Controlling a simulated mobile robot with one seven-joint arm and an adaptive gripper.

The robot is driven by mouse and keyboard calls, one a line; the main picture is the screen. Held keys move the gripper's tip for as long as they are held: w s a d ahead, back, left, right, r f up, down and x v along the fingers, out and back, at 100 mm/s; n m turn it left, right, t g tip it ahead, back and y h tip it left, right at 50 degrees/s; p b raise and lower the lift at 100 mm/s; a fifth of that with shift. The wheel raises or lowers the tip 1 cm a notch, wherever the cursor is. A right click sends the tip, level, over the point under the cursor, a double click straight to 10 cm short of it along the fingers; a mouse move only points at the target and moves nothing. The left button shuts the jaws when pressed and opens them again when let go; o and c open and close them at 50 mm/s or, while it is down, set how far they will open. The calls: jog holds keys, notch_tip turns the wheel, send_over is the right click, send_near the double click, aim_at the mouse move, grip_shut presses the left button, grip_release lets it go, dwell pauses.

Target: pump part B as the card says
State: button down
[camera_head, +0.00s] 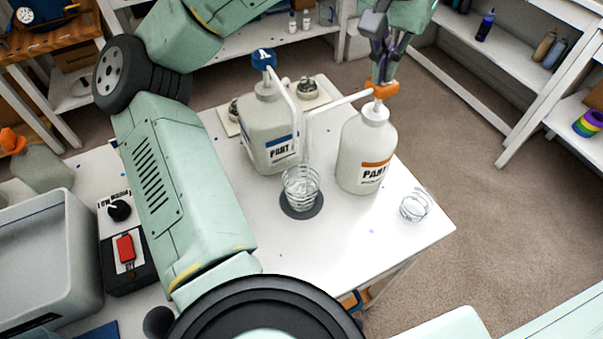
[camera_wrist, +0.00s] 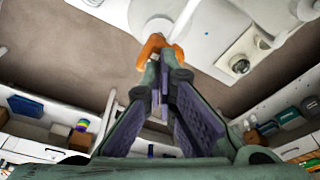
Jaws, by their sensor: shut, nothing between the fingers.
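The part B bottle (camera_head: 367,150) is white with an orange label and an orange pump head (camera_head: 382,90); its spout reaches left over the clear cup. My gripper (camera_head: 381,78) is shut and empty, with its fingertips right at the top of the orange pump head. In the wrist view the orange pump head (camera_wrist: 153,46) is just beyond the fingertips (camera_wrist: 160,62); I cannot tell if they touch. The part A bottle (camera_head: 268,130), with a blue pump head (camera_head: 264,59), stands to the left. The clear cup (camera_head: 300,190) stands on a dark round pad (camera_head: 300,208). I cannot make out the card.
A second clear cup (camera_head: 415,206) stands near the right edge of the white table (camera_head: 375,238). A black box with a knob and red switch (camera_head: 126,250) and a grey bin (camera_head: 45,250) are at the left. Shelves (camera_head: 490,95) line the back and right.

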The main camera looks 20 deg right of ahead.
jog(key=shift+f+b, duration=0.55)
jog(key=shift+f, duration=0.6)
notch_tip(320, 180, up, 2)
jog(key=shift+r+p, duration=0.15)
jog(key=shift+p, duration=1.1)
jog(key=shift+r+b, duration=0.3)
jog(key=shift+r, duration=0.25)
jog(key=shift+f+b, duration=0.45)
jog(key=shift+f, duration=0.35)
jog(key=shift+r+p, duration=0.5)
jog(key=shift+r, duration=0.4)
